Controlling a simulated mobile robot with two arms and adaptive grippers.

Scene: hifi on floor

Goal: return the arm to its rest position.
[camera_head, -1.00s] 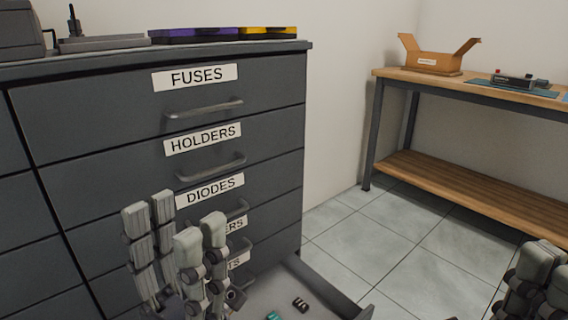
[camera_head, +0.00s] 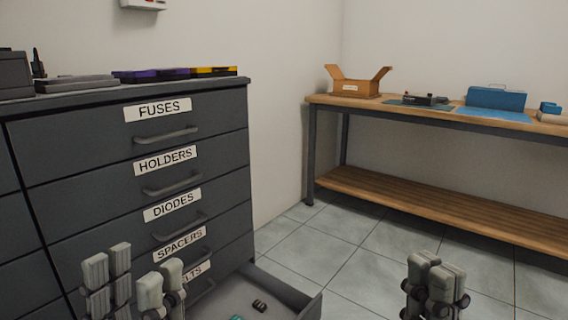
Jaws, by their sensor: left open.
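My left gripper (camera_head: 135,281) is at the bottom left of the head view, in front of the grey drawer cabinet (camera_head: 90,180). Its fingers stand apart and nothing shows between them. My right gripper (camera_head: 436,284) is at the bottom right, over the tiled floor; its fingers look close together, and I cannot tell whether they are open. An open drawer (camera_head: 313,306) juts from the bottom of the cabinet. It holds a small dark part (camera_head: 260,305) and a teal part at the frame's lower edge.
A wooden workbench (camera_head: 420,108) stands at the back right with an open cardboard box (camera_head: 357,84), a blue case (camera_head: 496,98) and a low shelf. Organizer boxes (camera_head: 175,73) lie on the cabinet. The floor (camera_head: 360,250) between cabinet and bench is clear.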

